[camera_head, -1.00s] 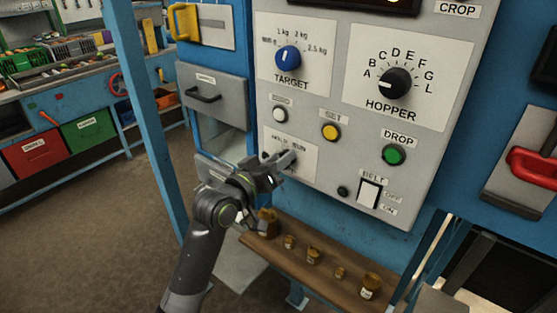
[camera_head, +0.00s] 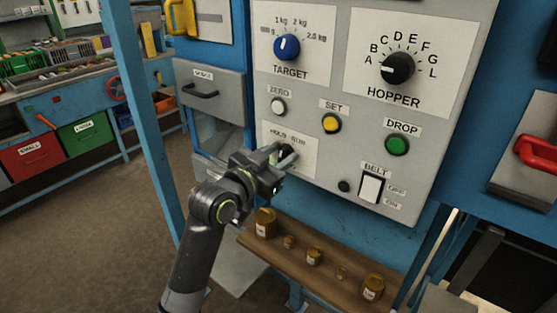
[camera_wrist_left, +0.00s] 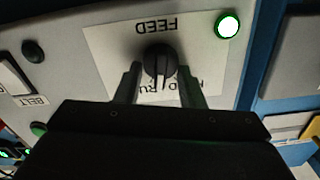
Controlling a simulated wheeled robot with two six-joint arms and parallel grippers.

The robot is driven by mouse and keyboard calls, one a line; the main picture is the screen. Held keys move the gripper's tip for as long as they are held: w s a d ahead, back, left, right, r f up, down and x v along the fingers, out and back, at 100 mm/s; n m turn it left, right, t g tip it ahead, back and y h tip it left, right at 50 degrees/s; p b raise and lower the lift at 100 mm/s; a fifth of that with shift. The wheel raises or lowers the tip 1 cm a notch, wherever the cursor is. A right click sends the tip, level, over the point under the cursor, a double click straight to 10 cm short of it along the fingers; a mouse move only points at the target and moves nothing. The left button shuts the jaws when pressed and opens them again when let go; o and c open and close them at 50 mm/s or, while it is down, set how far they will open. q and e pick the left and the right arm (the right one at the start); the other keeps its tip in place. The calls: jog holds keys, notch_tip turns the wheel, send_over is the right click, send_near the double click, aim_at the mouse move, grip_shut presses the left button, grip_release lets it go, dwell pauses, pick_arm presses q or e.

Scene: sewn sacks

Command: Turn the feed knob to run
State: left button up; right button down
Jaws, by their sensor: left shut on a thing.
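The feed knob (camera_wrist_left: 159,60) is a dark round knob on a pale plate marked FEED, upside down in the left wrist view. My left gripper (camera_wrist_left: 160,72) has one finger on each side of the knob and is shut on it. The knob's ridge lies between the HOLD and RUN words, which the fingers partly cover; I cannot tell its exact setting. In the head view my left gripper (camera_head: 284,155) reaches the HOLD/RUN plate (camera_head: 301,143) from the lower left and mostly hides the knob. My right gripper is not in view.
Around the plate are the white ZERO button (camera_head: 278,106), yellow SET button (camera_head: 331,124), green DROP button (camera_head: 397,145) and BELT switch (camera_head: 371,189). A round lamp (camera_wrist_left: 228,25) glows by the FEED plate.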

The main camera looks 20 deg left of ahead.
pick_arm(q)
jog(key=shift+d+f+m+b, duration=0.15)
jog(key=shift+m+b, duration=0.6)
jog(key=shift+m, duration=0.95)
jog(key=o, duration=1)
jog(key=shift+s, duration=0.1)
jog(key=shift+s, duration=0.15)
jog(key=p+v, duration=0.6)
jog(key=v, duration=1.1)
